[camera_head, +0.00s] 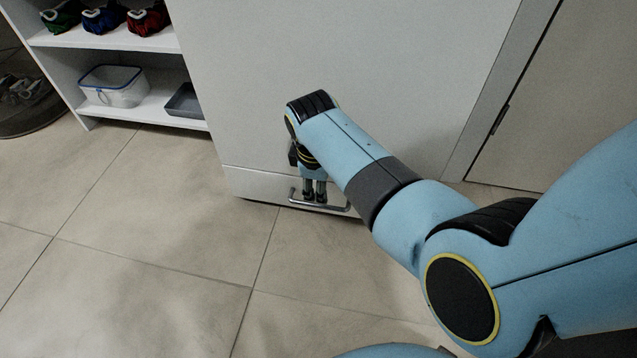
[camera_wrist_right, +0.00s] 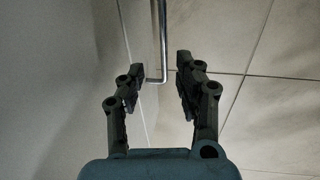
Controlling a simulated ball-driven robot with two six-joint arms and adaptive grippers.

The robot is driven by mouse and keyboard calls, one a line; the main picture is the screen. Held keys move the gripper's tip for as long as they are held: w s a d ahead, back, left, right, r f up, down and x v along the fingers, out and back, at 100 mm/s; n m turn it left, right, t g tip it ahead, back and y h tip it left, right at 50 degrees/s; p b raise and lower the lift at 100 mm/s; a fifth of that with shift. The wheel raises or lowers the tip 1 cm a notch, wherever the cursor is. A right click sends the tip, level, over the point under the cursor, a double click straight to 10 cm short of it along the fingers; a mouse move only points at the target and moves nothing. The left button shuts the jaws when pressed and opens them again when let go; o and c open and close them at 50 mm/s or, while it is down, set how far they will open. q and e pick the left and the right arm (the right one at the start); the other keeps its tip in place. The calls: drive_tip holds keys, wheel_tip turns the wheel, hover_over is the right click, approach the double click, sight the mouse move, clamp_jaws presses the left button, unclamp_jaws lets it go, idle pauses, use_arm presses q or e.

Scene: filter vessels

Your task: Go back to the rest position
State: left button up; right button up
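My right arm reaches in from the right in the head view, with its right gripper (camera_head: 314,197) pointing down in front of a white cabinet front (camera_head: 330,70). In the right wrist view the two dark fingers of this gripper (camera_wrist_right: 159,68) are apart, with nothing clamped between them. A metal bar handle (camera_head: 334,208) on the low drawer front sits right at the fingertips. The handle (camera_wrist_right: 161,40) also shows in the gap between the fingers in the wrist view; I cannot tell whether they touch it. My left gripper is not in view.
A white shelf (camera_head: 160,112) at upper left holds a clear container with a blue rim (camera_head: 115,88), a dark tray (camera_head: 186,102) and green, blue and red bundles (camera_head: 103,18). A dark round object (camera_head: 32,100) stands at far left. The tiled floor (camera_head: 150,260) is clear.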

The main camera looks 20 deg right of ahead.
idle(0.4)
